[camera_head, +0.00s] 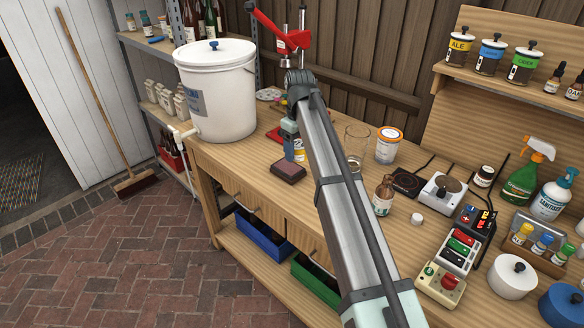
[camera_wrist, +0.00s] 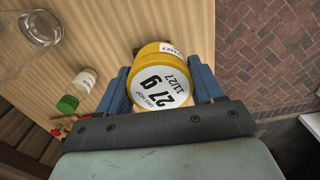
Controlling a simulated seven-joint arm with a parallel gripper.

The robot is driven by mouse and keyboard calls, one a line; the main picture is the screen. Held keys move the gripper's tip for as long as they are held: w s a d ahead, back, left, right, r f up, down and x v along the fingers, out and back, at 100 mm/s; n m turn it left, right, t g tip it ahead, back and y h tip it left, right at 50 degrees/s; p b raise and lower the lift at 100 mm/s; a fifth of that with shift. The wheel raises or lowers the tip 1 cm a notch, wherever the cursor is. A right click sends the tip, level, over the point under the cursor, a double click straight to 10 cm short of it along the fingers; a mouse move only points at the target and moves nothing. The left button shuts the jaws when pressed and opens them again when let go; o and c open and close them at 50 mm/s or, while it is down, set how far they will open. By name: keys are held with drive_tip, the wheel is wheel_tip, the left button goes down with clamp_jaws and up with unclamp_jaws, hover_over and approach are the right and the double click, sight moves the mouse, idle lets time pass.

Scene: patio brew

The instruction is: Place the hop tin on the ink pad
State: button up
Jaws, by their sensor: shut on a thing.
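In the head view my gripper (camera_head: 295,148) is low over the bench, and only a sliver of the tin (camera_head: 300,156) shows beside the blue finger. A flat dark maroon block (camera_head: 288,172), which looks like the ink pad, lies just in front of it near the bench's front edge. I cannot tell whether the tin touches the bench.
A white bucket (camera_head: 216,95) stands left of my gripper. A glass (camera_head: 356,145), a brown bottle (camera_head: 383,195) and a white tub (camera_head: 389,145) stand to the right. The front edge is close to the maroon block.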

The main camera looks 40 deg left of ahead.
drive_tip(key=r+m, duration=0.2)
hover_over(288, 167)
drive_tip(key=shift+f+m, duration=0.5)
drive_tip(key=shift+f, duration=2.1)
drive_tip(key=shift+f+m, duration=0.5)
drive_tip(key=shift+f, duration=2.05)
drive_tip(key=shift+f, duration=0.1)
drive_tip(key=o, duration=1)
wheel_tip(288, 167, up, 12)
drive_tip(key=shift+r, duration=0.1)
